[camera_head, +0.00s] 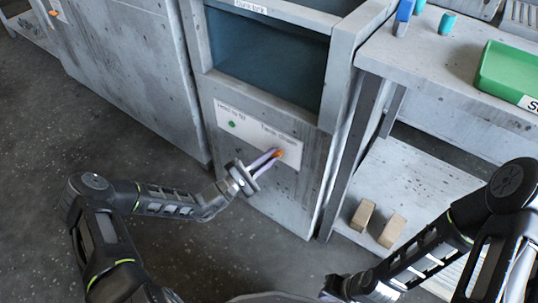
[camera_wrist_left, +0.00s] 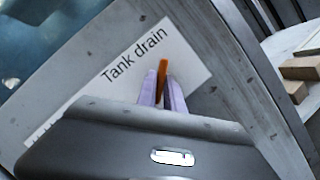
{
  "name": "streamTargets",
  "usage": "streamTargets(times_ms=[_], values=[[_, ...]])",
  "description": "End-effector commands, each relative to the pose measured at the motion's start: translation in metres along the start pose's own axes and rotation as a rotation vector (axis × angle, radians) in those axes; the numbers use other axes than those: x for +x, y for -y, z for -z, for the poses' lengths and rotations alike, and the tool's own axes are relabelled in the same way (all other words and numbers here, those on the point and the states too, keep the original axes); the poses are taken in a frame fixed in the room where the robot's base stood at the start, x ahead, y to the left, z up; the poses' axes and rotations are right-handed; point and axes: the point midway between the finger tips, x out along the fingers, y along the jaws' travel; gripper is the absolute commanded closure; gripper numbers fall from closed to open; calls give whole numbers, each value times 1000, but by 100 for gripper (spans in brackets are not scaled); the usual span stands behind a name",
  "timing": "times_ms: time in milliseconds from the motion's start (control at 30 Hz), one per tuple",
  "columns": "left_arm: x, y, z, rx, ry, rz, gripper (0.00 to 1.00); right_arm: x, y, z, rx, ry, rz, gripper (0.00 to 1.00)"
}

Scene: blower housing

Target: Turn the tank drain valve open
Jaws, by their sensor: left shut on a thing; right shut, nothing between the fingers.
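The tank drain valve has an orange handle (camera_head: 279,153) on the white labelled panel (camera_head: 258,135) on the front of the tank. My left gripper (camera_head: 272,158) reaches it from the lower left and is shut on the handle. In the left wrist view, the orange handle (camera_wrist_left: 162,82) stands between the two pale fingers of the left gripper (camera_wrist_left: 162,88), below the "Tank drain" label (camera_wrist_left: 134,54). The fingers and wrist hide the handle's base. My right gripper (camera_head: 331,290) is at the bottom of the head view, low and away from the panel, shut and empty.
A green spot (camera_head: 232,124) is at the panel's left end. The dunk tank (camera_head: 268,58) opens above it. Right are a bench with a green tray (camera_head: 508,72) and a lower shelf with tan blocks (camera_head: 362,215). The floor left of my left arm is clear.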

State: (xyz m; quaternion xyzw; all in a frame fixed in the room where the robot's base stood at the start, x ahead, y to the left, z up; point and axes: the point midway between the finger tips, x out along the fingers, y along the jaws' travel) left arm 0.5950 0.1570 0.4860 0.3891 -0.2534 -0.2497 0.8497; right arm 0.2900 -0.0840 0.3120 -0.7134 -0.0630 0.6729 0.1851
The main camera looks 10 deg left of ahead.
Motion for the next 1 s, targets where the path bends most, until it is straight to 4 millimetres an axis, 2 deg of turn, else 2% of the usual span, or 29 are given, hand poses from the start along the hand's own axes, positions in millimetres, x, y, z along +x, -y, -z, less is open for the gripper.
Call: streamTargets(times_ms=[700, 1000], values=[[0, 4, -2, -623, -3, -257, 100, -22, 14, -7, -10, 17, 8, 100], [0, 6, -2, -796, -3, -327, 100, -29, 18, -9, -13, 22, 10, 100]])
